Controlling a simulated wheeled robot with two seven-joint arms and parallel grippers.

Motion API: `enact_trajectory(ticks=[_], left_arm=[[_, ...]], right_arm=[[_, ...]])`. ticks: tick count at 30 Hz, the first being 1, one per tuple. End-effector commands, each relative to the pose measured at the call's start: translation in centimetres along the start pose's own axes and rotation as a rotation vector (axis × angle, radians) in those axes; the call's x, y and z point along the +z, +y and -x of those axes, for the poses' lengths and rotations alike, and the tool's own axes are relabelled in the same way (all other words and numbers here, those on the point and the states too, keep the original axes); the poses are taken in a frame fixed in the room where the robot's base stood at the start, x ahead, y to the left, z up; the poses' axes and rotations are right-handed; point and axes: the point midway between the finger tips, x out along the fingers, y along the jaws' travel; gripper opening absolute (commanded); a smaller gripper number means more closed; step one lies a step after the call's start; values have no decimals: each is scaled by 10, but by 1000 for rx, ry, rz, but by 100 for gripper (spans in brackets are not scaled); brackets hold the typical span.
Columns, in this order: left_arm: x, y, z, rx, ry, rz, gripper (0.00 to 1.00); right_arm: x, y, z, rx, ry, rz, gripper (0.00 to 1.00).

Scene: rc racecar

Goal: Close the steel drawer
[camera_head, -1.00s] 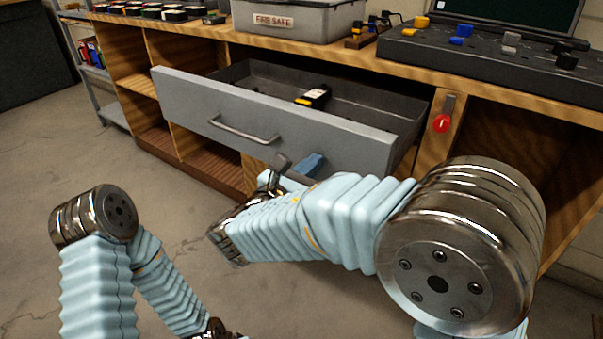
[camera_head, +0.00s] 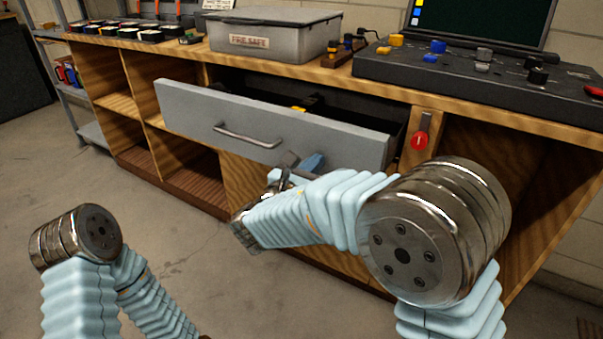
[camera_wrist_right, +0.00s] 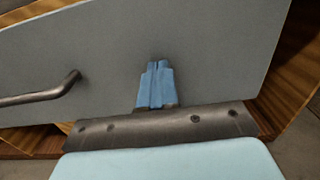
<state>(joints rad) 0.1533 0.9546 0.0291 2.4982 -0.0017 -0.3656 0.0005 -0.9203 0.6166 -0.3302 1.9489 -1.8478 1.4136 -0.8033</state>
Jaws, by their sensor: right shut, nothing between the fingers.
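The steel drawer (camera_head: 330,140) has a grey front with a bar handle (camera_head: 248,136) and stands partly open under the wooden workbench top. A dark item with yellow on it lies inside, mostly hidden by the front. My right gripper (camera_head: 312,163) is shut and empty, at the lower right part of the drawer front. In the right wrist view its blue fingers (camera_wrist_right: 157,85) point at the grey drawer front (camera_wrist_right: 200,60), right of the handle (camera_wrist_right: 40,92); whether they touch cannot be told. My left gripper is out of view; only part of my left arm shows.
A grey fire safe box (camera_head: 275,35) stands on the bench, with a dark console (camera_head: 450,72) to its right. A red tag (camera_head: 419,141) hangs on the post right of the drawer. Open wooden shelves lie left of the drawer. The floor in front is clear.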

Motion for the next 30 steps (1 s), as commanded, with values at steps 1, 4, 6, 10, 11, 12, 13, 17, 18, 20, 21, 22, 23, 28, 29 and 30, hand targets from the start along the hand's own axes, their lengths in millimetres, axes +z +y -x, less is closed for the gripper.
enact_trajectory(ticks=[1,4,6,10,11,12,13,17,18,20,21,22,23,28,29,30], left_arm=[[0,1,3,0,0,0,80],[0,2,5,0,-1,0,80],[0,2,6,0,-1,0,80],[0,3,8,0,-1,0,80],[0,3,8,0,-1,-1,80],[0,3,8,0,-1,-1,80],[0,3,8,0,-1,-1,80],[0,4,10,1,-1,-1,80],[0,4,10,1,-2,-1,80],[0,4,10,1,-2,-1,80],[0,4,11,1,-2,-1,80],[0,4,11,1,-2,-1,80],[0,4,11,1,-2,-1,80],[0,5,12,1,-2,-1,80],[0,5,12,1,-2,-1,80],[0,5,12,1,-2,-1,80]], right_arm=[[1,-1,-15,-6,0,2,0],[0,-1,-42,-5,0,1,0],[0,-1,-62,-4,0,1,0],[0,-1,-98,-5,-1,1,0],[0,-1,-106,-4,-1,1,0],[0,-1,-115,-4,-1,1,0],[0,-1,-122,-3,-1,1,0],[0,-1,-151,-2,-1,2,0],[0,0,-158,-2,-1,1,0],[0,0,-168,-1,-1,1,0],[0,0,-174,-1,-1,2,0],[0,0,-178,-1,-1,1,0],[0,0,-182,-1,0,1,0],[0,0,-196,1,0,1,0],[0,0,-197,1,0,1,0],[0,0,-199,1,0,1,0]])
